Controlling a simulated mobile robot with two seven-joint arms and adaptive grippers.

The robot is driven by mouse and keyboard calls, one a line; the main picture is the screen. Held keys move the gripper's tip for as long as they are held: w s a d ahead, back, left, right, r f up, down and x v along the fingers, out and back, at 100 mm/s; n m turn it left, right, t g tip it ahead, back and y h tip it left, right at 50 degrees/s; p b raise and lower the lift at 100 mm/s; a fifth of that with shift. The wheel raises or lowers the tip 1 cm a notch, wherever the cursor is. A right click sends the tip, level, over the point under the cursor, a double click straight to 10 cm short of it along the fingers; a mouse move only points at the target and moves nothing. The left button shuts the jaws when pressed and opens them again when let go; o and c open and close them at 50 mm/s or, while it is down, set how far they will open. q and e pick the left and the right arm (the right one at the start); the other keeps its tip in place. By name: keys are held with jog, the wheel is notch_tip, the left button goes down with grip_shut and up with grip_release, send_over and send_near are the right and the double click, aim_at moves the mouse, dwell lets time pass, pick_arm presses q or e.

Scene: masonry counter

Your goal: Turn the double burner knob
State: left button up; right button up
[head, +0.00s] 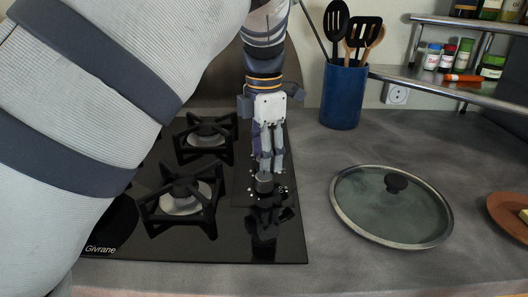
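The black glass cooktop (225,240) lies at the left of the counter with two burners showing, a rear one (205,135) and a front one (186,196). A small dark grey round knob (264,184) stands near the cooktop's right edge, with white marks on the glass around it. My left gripper (268,168) points down right above the knob, its fingertips at or very near the knob's top. The fingers look close together; I cannot tell whether they touch or grip the knob. Dark reflections show on the glass in front. My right gripper is not in view.
A glass lid (365,205) with a black handle lies right of the cooktop. A blue utensil crock (342,97) stands behind. A metal shelf (450,88) holds spice jars. A brown plate (506,214) is at the right edge. My arm hides the cooktop's left side.

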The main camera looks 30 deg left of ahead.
pick_arm(q)
notch_tip(320, 180, up, 8)
jog(key=shift+r, duration=0.1)
dwell(0.4)
dwell(0.4)
